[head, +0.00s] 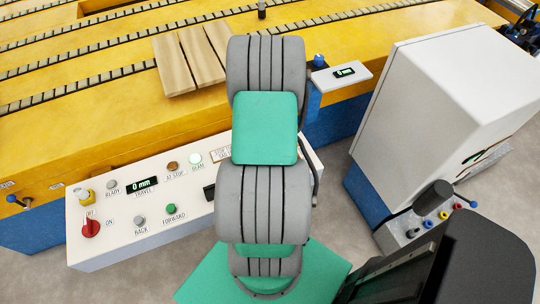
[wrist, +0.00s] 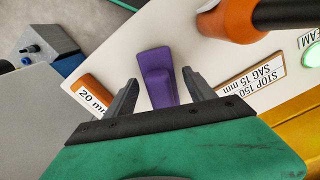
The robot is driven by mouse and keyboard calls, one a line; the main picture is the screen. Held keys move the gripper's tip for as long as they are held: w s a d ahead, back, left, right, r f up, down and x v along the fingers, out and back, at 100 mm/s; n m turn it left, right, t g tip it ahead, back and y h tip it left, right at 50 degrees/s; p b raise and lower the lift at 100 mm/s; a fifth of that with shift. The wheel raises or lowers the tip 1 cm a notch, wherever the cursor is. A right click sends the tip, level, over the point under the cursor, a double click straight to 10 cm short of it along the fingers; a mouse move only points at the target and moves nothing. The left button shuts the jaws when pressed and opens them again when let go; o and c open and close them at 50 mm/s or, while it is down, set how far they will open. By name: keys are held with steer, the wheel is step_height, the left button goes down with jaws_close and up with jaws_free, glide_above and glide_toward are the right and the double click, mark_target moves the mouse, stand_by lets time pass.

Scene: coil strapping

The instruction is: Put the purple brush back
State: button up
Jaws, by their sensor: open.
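The purple brush (wrist: 157,68) lies on the white control panel (wrist: 115,45) in the wrist view, its long part pointing back toward my gripper. My gripper (wrist: 160,77) is open, with one dark finger on each side of the brush. A gap shows between the brush and each finger, so it is not gripped. The near end of the brush is hidden by the gripper body. In the head view my arm hides the brush and the gripper; the panel (head: 120,225) shows below the yellow bed.
An orange tool with a black handle (wrist: 235,18) is close beyond the right finger. An orange block labelled 20 mm (wrist: 92,90) is beside the left finger. Buttons and a red knob (head: 91,228) line the panel. A grey cabinet (head: 440,90) stands at right. Wooden boards (head: 190,60) lie on the yellow bed.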

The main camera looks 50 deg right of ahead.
steer(key=shift+r, duration=0.1)
step_height(320, 180, up, 12)
steer(key=w+a+r+n+t, duration=0.1)
steer(key=w+a+r+n, duration=0.2)
steer(key=w+a+r, duration=0.35)
steer(key=w+a+r+n+t, duration=0.1)
steer(key=w+a+r+n, duration=0.2)
steer(key=a, duration=0.7)
steer(key=s+a+r+n, duration=0.1)
steer(key=a+r+n, duration=0.1)
steer(key=a, duration=0.5)
steer(key=s+a+r+n+t, duration=0.1)
steer(key=a+r+n, duration=0.1)
steer(key=a, duration=0.5)
steer(key=shift+a+n+b, duration=0.35)
steer(key=shift+a+n, duration=0.05)
